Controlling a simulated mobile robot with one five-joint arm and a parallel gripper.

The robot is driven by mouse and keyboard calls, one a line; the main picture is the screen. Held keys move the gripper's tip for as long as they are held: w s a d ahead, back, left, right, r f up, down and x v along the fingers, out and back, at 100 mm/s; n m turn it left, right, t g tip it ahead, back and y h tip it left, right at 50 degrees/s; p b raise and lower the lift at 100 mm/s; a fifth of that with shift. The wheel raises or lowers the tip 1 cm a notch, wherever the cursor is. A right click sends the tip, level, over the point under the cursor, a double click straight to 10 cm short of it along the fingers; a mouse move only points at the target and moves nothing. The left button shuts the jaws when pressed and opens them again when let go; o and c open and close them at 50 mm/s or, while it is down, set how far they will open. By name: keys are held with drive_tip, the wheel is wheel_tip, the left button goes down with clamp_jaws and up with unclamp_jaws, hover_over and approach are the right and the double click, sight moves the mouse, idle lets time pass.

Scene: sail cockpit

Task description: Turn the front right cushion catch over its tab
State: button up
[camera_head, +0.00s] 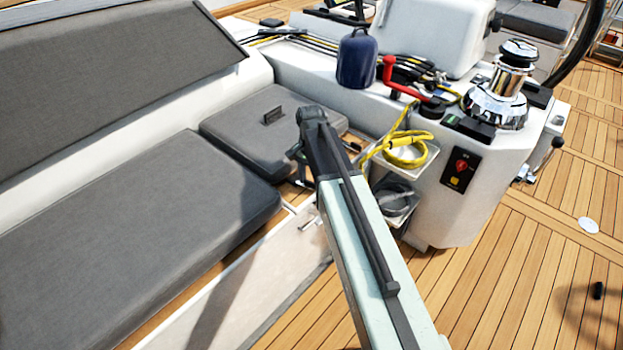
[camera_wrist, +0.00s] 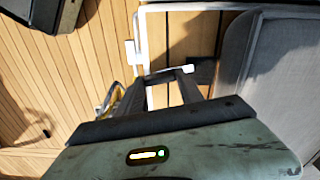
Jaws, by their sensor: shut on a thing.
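In the wrist view my gripper (camera_wrist: 165,76) points at the pale rim of the seat base, beside the gap in the seat. Its two dark fingers are closed in on a small dark piece (camera_wrist: 163,73) between their tips, which seems to be the cushion catch; the fingers hide most of it. A small white fitting (camera_wrist: 130,52) sticks out from the rim just left of the fingers. In the head view my arm hides the fingertips. A small metal fitting (camera_head: 308,223) shows on the front panel of the seat. I cannot tell how far the catch is turned.
A long grey cushion (camera_head: 140,230) and a smaller one (camera_head: 245,130) lie on the seat. A white console (camera_head: 460,215) with a winch (camera_head: 500,95), a yellow rope (camera_head: 405,150) and side pockets stands close right of my arm. Teak deck (camera_head: 530,270) at the right is mostly clear.

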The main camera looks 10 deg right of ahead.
drive_tip(key=shift+w+m, duration=0.1)
drive_tip(key=shift+m, duration=1)
drive_tip(key=o, duration=1.4)
drive_tip(key=shift+a, duration=0.1)
wheel_tip(320, 180, up, 8)
drive_tip(key=p, duration=0.8)
drive_tip(key=shift+f, duration=0.1)
